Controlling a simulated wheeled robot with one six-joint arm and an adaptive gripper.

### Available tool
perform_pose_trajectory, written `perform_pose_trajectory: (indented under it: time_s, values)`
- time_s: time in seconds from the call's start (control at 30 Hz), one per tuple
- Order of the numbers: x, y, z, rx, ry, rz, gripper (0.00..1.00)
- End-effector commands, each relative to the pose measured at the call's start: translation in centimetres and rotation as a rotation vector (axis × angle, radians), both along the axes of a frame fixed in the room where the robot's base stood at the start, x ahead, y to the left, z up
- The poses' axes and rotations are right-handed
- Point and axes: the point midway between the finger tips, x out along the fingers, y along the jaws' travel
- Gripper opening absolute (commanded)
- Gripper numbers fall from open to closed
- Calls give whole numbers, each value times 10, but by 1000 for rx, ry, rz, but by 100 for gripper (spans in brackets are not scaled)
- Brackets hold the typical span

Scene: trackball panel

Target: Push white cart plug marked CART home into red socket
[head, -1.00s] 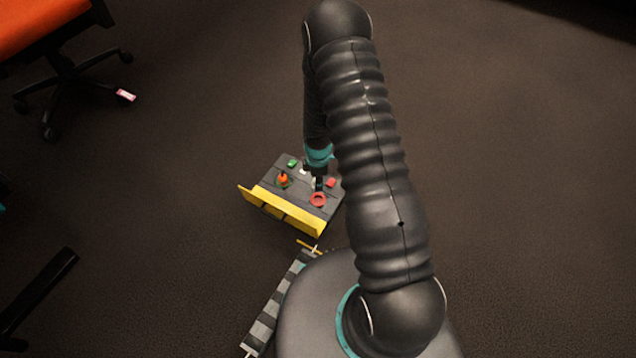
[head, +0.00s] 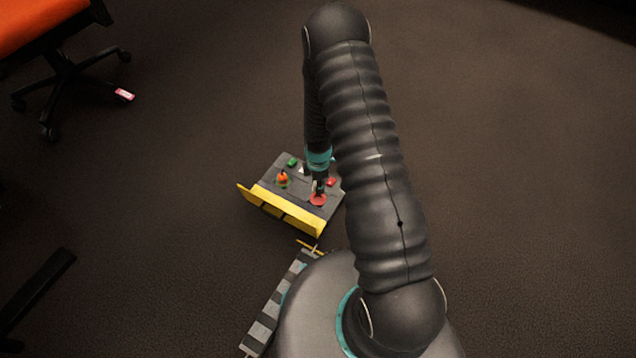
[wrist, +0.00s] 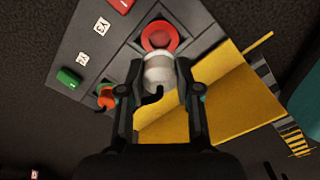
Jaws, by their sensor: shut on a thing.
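In the wrist view the white plug (wrist: 159,72) sits between the two fingers of my gripper (wrist: 158,88), which is shut on it. A dark cable tail curls off the plug's near end. The red socket (wrist: 160,35) is a red ring just beyond the plug's far end; the plug overlaps its near rim in that view, and I cannot tell whether it touches. No CART mark is readable. In the head view my gripper (head: 318,187) is right above the red socket (head: 318,200) on the grey panel (head: 298,195), and the plug is too small to make out clearly.
The panel carries an orange knob (head: 282,178), a green block (head: 292,162), a red block (head: 330,182) and white labels (wrist: 102,25). A yellow lip (head: 285,211) runs along its near edge. A striped strip (head: 275,310) lies nearer. An orange chair (head: 40,25) stands far left.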

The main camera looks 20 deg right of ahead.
Motion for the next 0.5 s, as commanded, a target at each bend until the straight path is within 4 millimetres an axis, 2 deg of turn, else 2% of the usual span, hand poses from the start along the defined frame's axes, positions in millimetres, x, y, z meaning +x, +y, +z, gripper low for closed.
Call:
perform_pose_trajectory:
  time_s: [0.1, 0.5]
  values:
    - [0, 0, -14, 0, 0, 0, 0]
    - [0, 0, -44, 0, 0, 0, 0]
